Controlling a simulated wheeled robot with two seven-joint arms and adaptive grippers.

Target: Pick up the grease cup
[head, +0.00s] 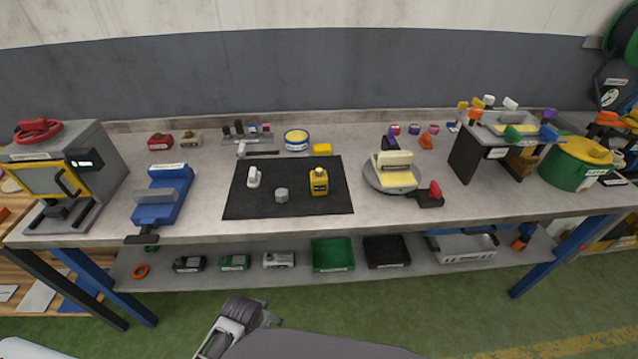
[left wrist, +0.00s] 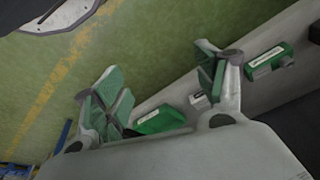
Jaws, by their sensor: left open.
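I cannot tell for sure which thing is the grease cup. In the head view, a black mat (head: 245,207) on the bench carries a small grey faceted piece (head: 281,195), a white piece (head: 253,177) and a yellow bottle (head: 318,182). A round tin with a yellow top (head: 296,138) stands behind the mat. My left gripper (left wrist: 160,80) is open and empty in the left wrist view, apart from all of these. Its fingers are over the green floor and the lower shelf items. My right gripper does not show.
The bench (head: 210,220) also holds a blue vise (head: 162,195), a grey press (head: 95,165), a round turntable (head: 375,184) and a dark stand (head: 463,157).

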